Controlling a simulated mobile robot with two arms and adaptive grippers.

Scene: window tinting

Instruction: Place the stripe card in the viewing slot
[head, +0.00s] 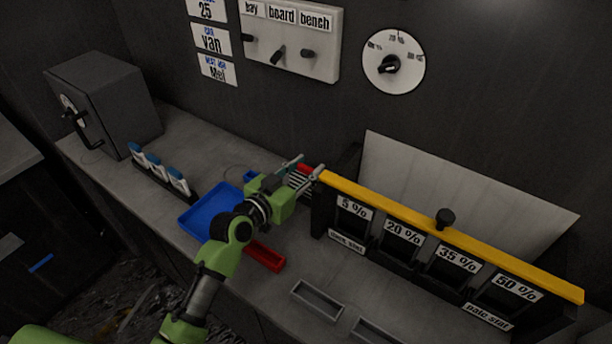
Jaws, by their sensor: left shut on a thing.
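My left gripper (308,166) is shut on a small card with dark and light stripes, the stripe card (300,181), near the left end of the yellow-topped rack. The gripper and arm hide part of the card, and a red patch shows between the fingertips. The rack (440,236) has openings labelled 5 %, 20 %, 35 % and 50 %, with a small slot label under its left end and another under its right end. A pale board (465,190) stands behind it. I cannot tell which opening is the viewing slot. My right gripper is not in view.
Several blue-and-white bottles (160,170) stand in a holder near a grey box (105,98). A shallow grey tray (318,299) lies in front of the rack. A dial (393,62) hangs above.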

